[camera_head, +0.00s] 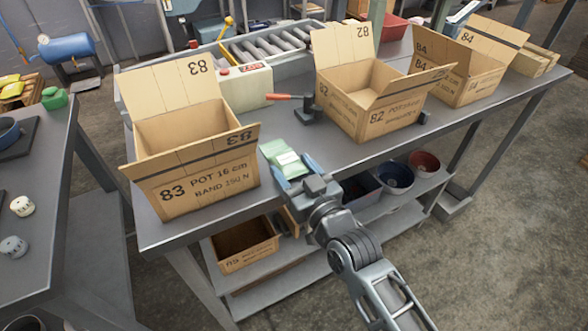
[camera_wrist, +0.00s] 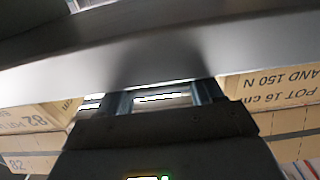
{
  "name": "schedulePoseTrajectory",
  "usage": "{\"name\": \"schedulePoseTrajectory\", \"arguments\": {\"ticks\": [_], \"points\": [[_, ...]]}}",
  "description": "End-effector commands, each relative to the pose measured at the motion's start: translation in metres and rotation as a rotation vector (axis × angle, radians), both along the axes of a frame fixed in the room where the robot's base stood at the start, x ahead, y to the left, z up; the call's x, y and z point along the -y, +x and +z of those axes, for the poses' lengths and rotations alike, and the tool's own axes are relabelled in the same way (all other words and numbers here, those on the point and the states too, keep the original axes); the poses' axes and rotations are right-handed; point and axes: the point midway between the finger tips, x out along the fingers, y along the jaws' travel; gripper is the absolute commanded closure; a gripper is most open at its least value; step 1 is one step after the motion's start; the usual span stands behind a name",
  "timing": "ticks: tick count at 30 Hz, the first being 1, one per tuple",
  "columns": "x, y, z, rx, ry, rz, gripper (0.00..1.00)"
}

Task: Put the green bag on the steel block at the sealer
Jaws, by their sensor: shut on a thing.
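The green bag (camera_head: 282,152), with a pale label, is between the fingers of my gripper (camera_head: 292,167). My gripper is shut on it at its near end, above the front part of the table between boxes 83 and 82. In the wrist view the fingers (camera_wrist: 163,98) show with a pale strip between them; most of the bag is hidden there. A dark grey block (camera_head: 308,112) stands beside a red handle (camera_head: 283,97), left of box 82. I cannot tell for certain whether this is the sealer's steel block.
Open carton 83 (camera_head: 198,183) stands close left of my gripper. Open carton 82 (camera_head: 380,112) stands to the right, with carton 84 (camera_head: 475,82) beyond. A roller conveyor (camera_head: 275,45) lies behind. The grey tabletop (camera_head: 325,150) is clear between the block and the front edge.

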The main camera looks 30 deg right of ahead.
Motion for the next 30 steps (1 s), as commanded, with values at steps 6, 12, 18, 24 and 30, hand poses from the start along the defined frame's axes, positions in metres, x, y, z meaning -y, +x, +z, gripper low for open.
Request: {"name": "schedulePoseTrajectory", "arguments": {"ticks": [6,12,18,24,30], "points": [[0.000,0.000,-0.002,0.000,0.000,0.000,0.21],[0.000,0.000,-0.002,0.000,0.000,0.000,0.08],[0.000,0.000,-0.001,0.000,0.000,0.000,0.08],[0.000,-0.016,-0.002,-0.002,0.000,0.000,0.08],[0.000,-0.056,-0.003,-0.003,0.000,0.001,0.08]]}}
